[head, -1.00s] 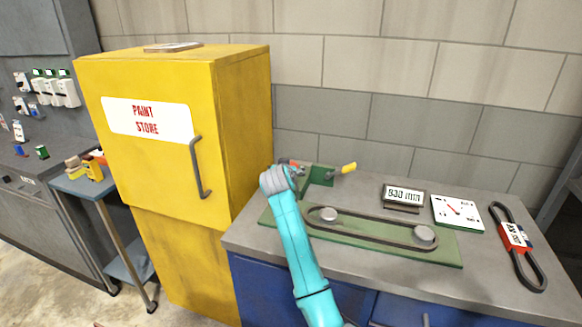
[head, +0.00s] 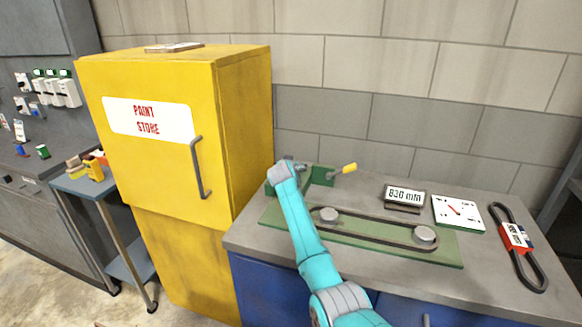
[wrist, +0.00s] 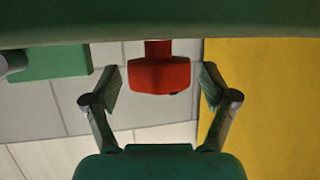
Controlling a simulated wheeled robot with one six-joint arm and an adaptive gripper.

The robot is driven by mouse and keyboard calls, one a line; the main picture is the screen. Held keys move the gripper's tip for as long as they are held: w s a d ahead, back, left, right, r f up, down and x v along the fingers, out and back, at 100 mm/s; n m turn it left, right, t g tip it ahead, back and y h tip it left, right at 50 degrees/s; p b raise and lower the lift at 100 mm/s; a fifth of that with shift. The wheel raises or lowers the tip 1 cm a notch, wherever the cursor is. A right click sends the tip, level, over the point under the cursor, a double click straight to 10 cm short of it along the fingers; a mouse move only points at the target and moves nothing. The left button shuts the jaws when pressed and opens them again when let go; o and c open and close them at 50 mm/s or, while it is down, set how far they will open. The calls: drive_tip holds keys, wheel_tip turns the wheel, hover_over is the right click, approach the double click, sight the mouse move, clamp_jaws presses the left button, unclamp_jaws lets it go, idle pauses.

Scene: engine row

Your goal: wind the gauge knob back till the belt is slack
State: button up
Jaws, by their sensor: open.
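The red gauge knob (wrist: 160,75) is in the wrist view, between the two fingers of my gripper (wrist: 161,84). The fingers are open, with a gap on each side of the knob. In the head view my wrist hides the knob at the left end of the green gauge base (head: 450,250). The black belt (head: 375,239) loops around two grey pulleys, left (head: 328,214) and right (head: 424,234), on that base. Its two runs look nearly straight. A display (head: 404,196) behind it seems to read 836 mm.
A yellow-tipped lever (head: 348,168) stands at the back of the base. A white dial (head: 458,213) and a spare belt with a red sleeve (head: 517,240) lie to the right. The yellow paint cabinet (head: 165,190) stands close on the left.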

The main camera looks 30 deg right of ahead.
drive_tip(key=shift+d, duration=0.1)
drive_tip(key=c, duration=1.2)
drive_tip(key=shift+f, duration=0.1)
drive_tip(key=shift+y, duration=0.3)
drive_tip(key=shift+n+t+y, duration=0.5)
drive_tip(key=shift+n, duration=0.2)
drive_tip(key=shift+n+t+y, duration=0.4)
drive_tip(key=shift+n+y, duration=0.4)
